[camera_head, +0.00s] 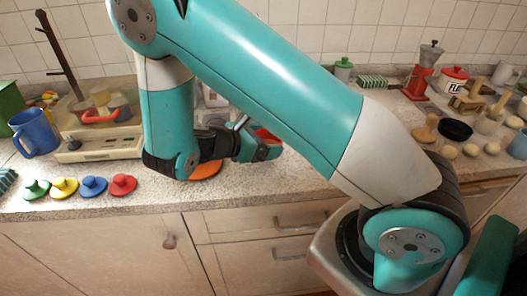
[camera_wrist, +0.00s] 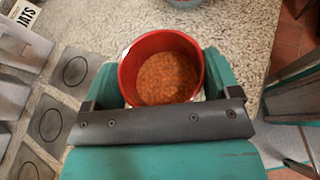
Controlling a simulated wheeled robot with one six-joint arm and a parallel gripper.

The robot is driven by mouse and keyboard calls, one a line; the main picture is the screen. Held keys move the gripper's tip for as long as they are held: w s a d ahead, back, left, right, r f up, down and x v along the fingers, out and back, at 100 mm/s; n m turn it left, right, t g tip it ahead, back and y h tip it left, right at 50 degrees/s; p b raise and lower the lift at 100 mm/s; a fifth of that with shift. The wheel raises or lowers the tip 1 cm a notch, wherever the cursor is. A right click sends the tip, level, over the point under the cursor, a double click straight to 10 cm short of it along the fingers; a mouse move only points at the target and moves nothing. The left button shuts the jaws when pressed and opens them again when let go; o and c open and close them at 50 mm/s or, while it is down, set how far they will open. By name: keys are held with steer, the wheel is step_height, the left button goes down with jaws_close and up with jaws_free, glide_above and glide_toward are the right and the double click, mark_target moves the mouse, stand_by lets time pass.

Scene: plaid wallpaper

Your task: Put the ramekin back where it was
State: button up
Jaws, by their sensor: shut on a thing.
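The ramekin (camera_wrist: 160,41) is a red round cup with orange, bean-like contents. It sits upright between the two fingers of my gripper (camera_wrist: 168,78) in the wrist view. My gripper is shut on it. In the head view, my gripper (camera_head: 260,148) is over the counter near its front edge, and only a bit of the red ramekin (camera_head: 267,135) shows behind it. I cannot tell whether the ramekin touches the counter. Grey square mats with black ring outlines (camera_wrist: 75,71) lie on the counter left of the ramekin in the wrist view.
An orange disc (camera_head: 206,170) lies on the counter beside my arm. Green, yellow, blue and red knobbed lids (camera_head: 94,186) line the front left. A blue mug (camera_head: 36,132) and a scale (camera_head: 98,145) stand behind. An oats package (camera_wrist: 22,14) is at the wrist view's upper left.

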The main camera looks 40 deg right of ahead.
steer(key=shift+f, duration=1.65)
steer(key=shift+f, duration=0.1)
steer(key=o, duration=0.9)
steer(key=v, duration=1)
steer(key=shift+w+a+r+b, duration=0.1)
steer(key=shift+a+r+b, duration=0.15)
steer(key=shift+b, duration=0.15)
steer(key=shift+a+r, duration=0.35)
steer(key=shift+a, duration=0.2)
steer(key=y, duration=0.1)
steer(key=r+m+y, duration=0.1)
steer(key=shift+d+y, duration=0.25)
steer(key=shift+y, duration=0.05)
steer(key=s+a+r+m+y, duration=0.4)
steer(key=s+a+r+y, duration=0.1)
steer(key=s+r+y, duration=0.1)
steer(key=s+a+r+m+t+y, duration=0.1)
steer(key=s+a+r+m+y, duration=0.3)
steer(key=s+y, duration=0.5)
step_height(320, 180, up, 2)
steer(key=s+a, duration=0.1)
steer(key=s, duration=0.1)
steer(key=shift+s, duration=0.3)
